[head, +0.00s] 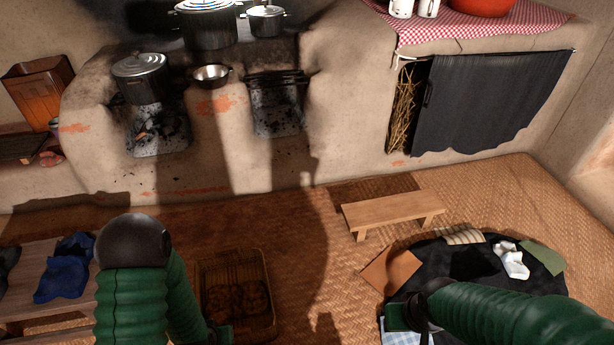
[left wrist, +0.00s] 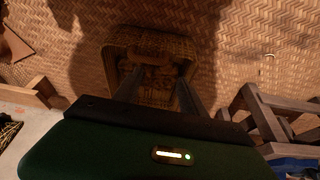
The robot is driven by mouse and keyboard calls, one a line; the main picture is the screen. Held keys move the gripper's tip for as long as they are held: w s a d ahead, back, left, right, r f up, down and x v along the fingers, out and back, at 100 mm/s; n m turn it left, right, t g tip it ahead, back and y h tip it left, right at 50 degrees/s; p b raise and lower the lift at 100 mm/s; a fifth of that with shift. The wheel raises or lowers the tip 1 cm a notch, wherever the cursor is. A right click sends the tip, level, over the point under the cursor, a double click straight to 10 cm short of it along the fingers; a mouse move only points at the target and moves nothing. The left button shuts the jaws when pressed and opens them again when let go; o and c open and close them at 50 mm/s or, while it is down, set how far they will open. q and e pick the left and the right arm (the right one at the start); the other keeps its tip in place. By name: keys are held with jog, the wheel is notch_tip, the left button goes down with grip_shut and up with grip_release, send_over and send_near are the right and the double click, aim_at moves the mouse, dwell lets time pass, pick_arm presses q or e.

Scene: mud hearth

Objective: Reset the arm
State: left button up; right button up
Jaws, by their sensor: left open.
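My left arm (head: 130,245) comes in from the lower left and bends down beside the woven basket (head: 265,285). My left gripper (left wrist: 158,78) is open in the left wrist view, its two dark fingers apart above the basket (left wrist: 113,58). Nothing is seen between the fingers. Round brown things (head: 235,298) lie in the basket. My right arm reaches in from the right, and its green hand (head: 405,314) is over the left edge of the dark round mat (head: 470,285). The right fingers are too hidden to read.
A low wooden bench (head: 393,212) stands behind the mat. A slatted wooden rack (head: 35,262) with blue cloth (head: 64,276) is at the left. The mud hearth (head: 225,135) with pots stands at the back. Woven floor between hearth and basket is clear.

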pick_arm(q)
jog(key=s+d+r+m+p, duration=0.1)
jog(key=s+d+r+p, duration=0.1)
jog(key=r+p, duration=1.9)
jog(key=s+d+r+m+g+p, duration=0.1)
jog(key=d+r+p, duration=0.2)
jog(key=r+p, duration=1.9)
jog(key=shift+s+r+g+h, duration=0.3)
jog(key=shift+s+r+h, duration=0.1)
jog(key=shift+r, duration=10.45)
jog(key=shift+d, duration=0.1)
